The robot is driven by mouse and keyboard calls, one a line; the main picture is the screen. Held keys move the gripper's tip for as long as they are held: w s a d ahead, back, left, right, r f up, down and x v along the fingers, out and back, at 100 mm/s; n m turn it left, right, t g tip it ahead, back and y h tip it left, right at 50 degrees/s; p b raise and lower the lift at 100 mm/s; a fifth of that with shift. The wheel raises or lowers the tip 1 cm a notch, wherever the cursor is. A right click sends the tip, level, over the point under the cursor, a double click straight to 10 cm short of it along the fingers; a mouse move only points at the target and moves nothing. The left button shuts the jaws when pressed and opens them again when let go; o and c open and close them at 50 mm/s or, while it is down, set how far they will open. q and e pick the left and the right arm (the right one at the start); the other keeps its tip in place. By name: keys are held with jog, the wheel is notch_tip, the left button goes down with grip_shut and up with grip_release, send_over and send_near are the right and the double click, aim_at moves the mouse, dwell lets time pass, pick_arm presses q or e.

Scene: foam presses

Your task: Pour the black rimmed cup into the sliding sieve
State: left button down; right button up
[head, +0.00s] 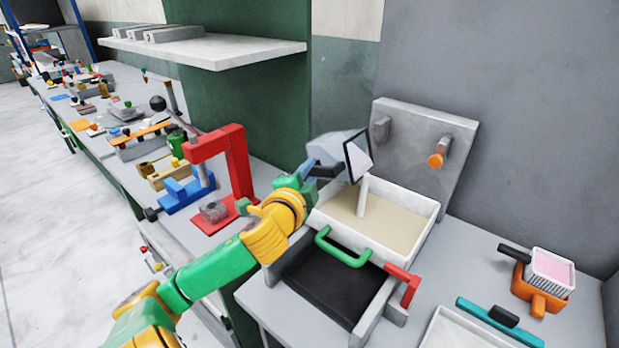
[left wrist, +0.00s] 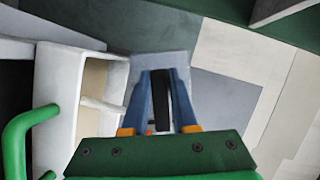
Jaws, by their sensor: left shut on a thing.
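The grey cup (head: 332,148) with a black rim is held tilted on its side above the sliding sieve (head: 430,238), its mouth facing right. My left gripper (head: 318,172) is shut on the cup's dark handle. In the left wrist view the blue fingers of the gripper (left wrist: 163,98) close on the black handle, with the grey cup (left wrist: 178,62) beyond. The sieve is a pale tray with a beige floor and a green handle (head: 343,250). A pale column (head: 362,197) stands between the cup's mouth and the sieve floor, apparently a falling stream. My right gripper is not in view.
A dark recess (head: 325,285) lies in front of the sieve, with a red handle (head: 403,284) at its right. A grey panel with an orange knob (head: 437,160) stands behind. A red press (head: 238,165) stands at left, an orange holder (head: 540,295) at right.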

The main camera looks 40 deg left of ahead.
aim_at(324, 172)
pick_arm(q)
jog(key=m, duration=0.2)
jog(key=d+m+t+b, duration=0.1)
jog(key=m, duration=0.1)
jog(key=d+m+t+y, duration=0.1)
jog(key=m, duration=0.1)
jog(key=shift+w+d+r, duration=0.1)
jog(key=shift+r, duration=0.15)
jog(key=shift+d+r+m+t, duration=0.25)
jog(key=shift+d+m, duration=0.05)
jog(key=shift+m, duration=0.3)
jog(key=shift+d+r+m+t, duration=0.2)
jog(key=shift+d+m+t, duration=0.1)
jog(key=shift+m, duration=0.3)
